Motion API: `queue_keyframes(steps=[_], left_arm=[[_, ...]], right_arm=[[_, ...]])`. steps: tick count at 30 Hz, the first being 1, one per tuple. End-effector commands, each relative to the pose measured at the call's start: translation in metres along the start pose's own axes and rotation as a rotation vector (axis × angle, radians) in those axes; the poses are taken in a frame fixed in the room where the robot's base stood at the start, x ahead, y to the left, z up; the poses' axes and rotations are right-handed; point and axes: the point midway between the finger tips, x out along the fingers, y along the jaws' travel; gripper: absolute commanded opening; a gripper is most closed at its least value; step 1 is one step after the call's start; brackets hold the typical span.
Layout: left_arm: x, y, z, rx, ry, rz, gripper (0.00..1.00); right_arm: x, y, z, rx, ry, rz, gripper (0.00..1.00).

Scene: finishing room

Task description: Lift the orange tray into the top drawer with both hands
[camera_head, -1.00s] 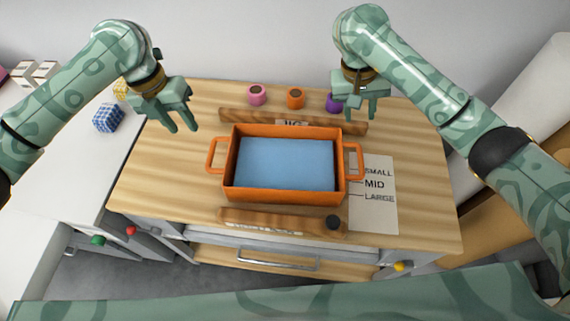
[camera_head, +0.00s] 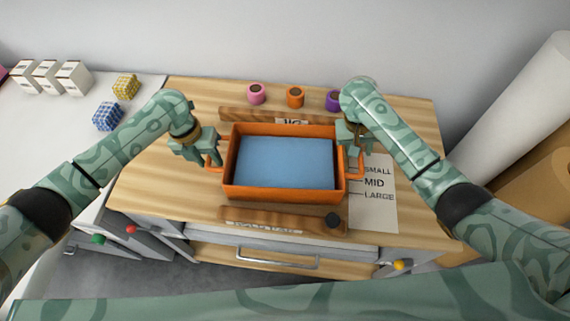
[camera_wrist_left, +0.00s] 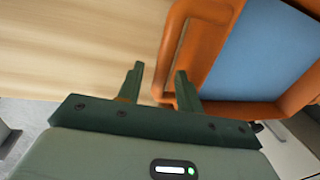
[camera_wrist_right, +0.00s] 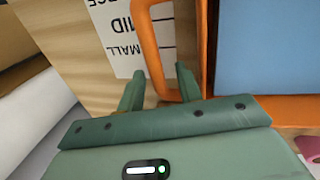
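The orange tray (camera_head: 282,193), with a blue inside, lies flat on the wooden worktop. My left gripper (camera_head: 209,163) is open at the tray's left handle (camera_head: 213,169). In the left wrist view its fingers (camera_wrist_left: 160,72) stand apart, with the handle's outer bar (camera_wrist_left: 170,50) between them. My right gripper (camera_head: 354,150) is open at the right handle (camera_head: 361,163). In the right wrist view its fingers (camera_wrist_right: 159,72) are apart on either side of that handle's bar (camera_wrist_right: 146,45). A wooden drawer front (camera_head: 220,254) with a metal pull shows below the worktop's front edge; its inside is mostly hidden.
Wooden strips lie behind (camera_head: 235,115) and in front (camera_head: 285,222) of the tray; the front one has a dark knob (camera_head: 333,220). A size sheet (camera_head: 380,205) lies at right. Pink (camera_head: 256,94), orange (camera_head: 295,98) and purple (camera_head: 332,101) cups stand behind.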

Motion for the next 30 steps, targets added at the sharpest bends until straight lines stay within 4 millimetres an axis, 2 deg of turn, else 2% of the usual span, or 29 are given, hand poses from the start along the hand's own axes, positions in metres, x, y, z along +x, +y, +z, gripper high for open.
queue_keyframes(steps=[4,12,13,16,17,30], left_arm=[[0.0076,0.0001,-0.0004,0.001,0.0,0.0,0.36],[0.0085,0.0003,-0.0003,0.001,0.0,0.001,0.36],[0.0084,0.0003,-0.0003,0.001,0.0,0.001,0.33],[0.0083,0.0003,-0.0003,0.001,0.0,0.001,0.05],[0.0082,0.0003,-0.0003,0.001,0.0,0.001,0.0],[0.0078,0.0006,-0.0001,0.0,0.0,0.001,0.0]], right_arm=[[0.0071,0.0005,-0.0002,0.001,0.001,0.001,0.35],[0.0081,0.0003,-0.0003,0.001,0.002,0.0,0.35],[0.0081,0.0004,-0.0003,0.001,0.002,0.0,0.32],[0.008,0.0004,-0.0003,0.001,0.002,0.0,0.05],[0.008,0.0004,-0.0003,0.001,0.002,0.0,0.0],[0.0079,0.0005,-0.0003,0.001,0.001,0.001,0.0]])
